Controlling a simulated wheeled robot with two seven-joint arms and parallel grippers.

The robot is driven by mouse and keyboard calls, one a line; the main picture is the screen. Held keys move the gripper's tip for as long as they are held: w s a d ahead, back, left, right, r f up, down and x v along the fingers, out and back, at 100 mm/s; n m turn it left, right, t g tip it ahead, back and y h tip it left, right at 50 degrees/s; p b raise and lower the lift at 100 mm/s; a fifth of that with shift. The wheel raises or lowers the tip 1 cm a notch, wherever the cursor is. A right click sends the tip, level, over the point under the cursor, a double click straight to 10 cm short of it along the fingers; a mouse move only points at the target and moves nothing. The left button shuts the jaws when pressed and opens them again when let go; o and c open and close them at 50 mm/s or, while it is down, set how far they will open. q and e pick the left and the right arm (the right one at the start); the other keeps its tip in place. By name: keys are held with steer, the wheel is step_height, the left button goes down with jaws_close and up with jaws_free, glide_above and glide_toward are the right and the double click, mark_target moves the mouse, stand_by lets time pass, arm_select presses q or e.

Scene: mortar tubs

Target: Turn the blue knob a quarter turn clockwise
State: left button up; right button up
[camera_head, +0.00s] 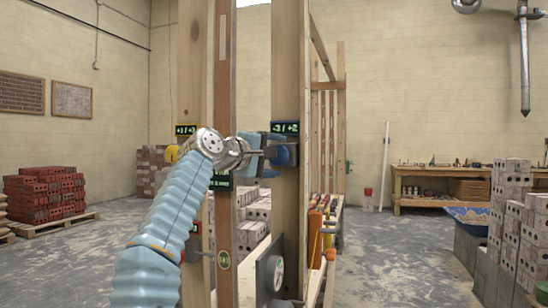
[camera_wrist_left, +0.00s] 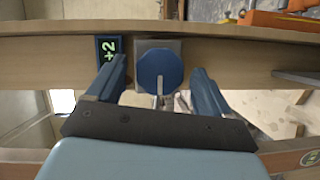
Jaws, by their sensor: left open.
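The blue knob (camera_wrist_left: 160,68) is eight-sided and sits on a grey square plate on a wooden post. In the left wrist view a pale, thin bar shows at its near edge. My left gripper (camera_wrist_left: 158,78) is open, with one blue finger on each side of the knob and a visible gap to both. In the head view the knob (camera_head: 289,155) is partly hidden behind my left gripper (camera_head: 268,152), which reaches it from the left. A small dark display (camera_head: 285,128) with green digits is above the knob. My right gripper is not in view.
A second wooden post (camera_head: 225,100) stands close beside my left arm. A yellow knob (camera_head: 172,154) is further left. A dark plate with a round dial (camera_head: 270,275) is low on the frame.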

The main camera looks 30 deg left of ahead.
arm_select(q)
steer(key=s+a+b, duration=0.2)
steer(key=s+b, duration=0.1)
steer(key=s, duration=1)
steer(key=shift+s+r, duration=0.2)
steer(key=shift+r, duration=0.2)
